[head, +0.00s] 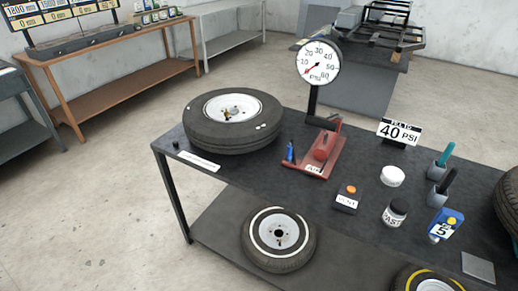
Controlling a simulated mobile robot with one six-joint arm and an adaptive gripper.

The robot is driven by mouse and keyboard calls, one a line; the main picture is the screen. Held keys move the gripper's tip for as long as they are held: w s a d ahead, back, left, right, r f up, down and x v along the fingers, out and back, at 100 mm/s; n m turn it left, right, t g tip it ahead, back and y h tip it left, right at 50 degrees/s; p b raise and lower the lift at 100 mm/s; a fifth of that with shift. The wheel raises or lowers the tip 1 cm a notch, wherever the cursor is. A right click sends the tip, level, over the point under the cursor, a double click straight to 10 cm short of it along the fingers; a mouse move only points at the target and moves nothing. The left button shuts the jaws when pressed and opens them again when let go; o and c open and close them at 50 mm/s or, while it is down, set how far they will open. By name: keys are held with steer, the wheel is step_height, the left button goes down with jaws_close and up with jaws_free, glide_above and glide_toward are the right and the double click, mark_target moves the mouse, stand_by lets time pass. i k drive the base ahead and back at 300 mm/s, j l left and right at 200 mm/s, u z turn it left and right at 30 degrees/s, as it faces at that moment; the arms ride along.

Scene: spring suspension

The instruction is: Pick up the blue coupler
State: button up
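A small blue upright piece (291,152), which looks like the blue coupler, stands at the left edge of a red tray (317,170) labelled AIR. The tray lies on the dark workbench (255,172), and a red block-like part (324,146) sits on it beside the blue piece. The blue piece is small in the picture, so I cannot make out its details. My gripper is not in view.
A tire (232,138) lies flat left of the tray. A gauge (319,63) on a post stands behind it. Right are a 40 PSI sign (399,132), an orange-button box (346,198), a paste jar (395,212) and a blue box (444,225). The bench's front-left is mostly clear.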

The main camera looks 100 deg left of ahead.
mark_target(289, 154)
steer(key=u, duration=3.2)
